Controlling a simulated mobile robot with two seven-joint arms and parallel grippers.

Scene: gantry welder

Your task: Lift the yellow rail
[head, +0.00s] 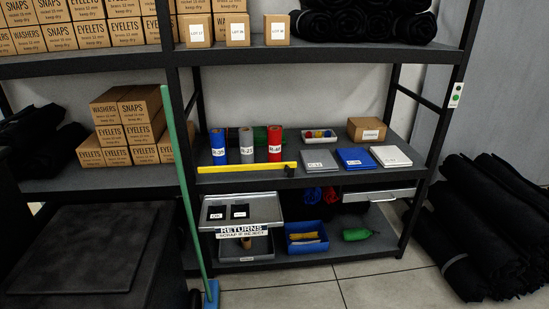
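The yellow rail (247,168) is a thin, straight bar. It lies level along the front edge of the middle shelf (345,179), in front of the coloured rolls. Its right end is by a small black part on the shelf edge; I cannot tell whether they are joined. Neither of my grippers shows in the head view.
A green pole (183,185) with a blue foot leans left of the rail. Behind the rail stand blue (218,146), grey (246,145) and red (274,145) rolls. A metal returns tray (262,213) sits below. Black rolls (490,225) lie at right.

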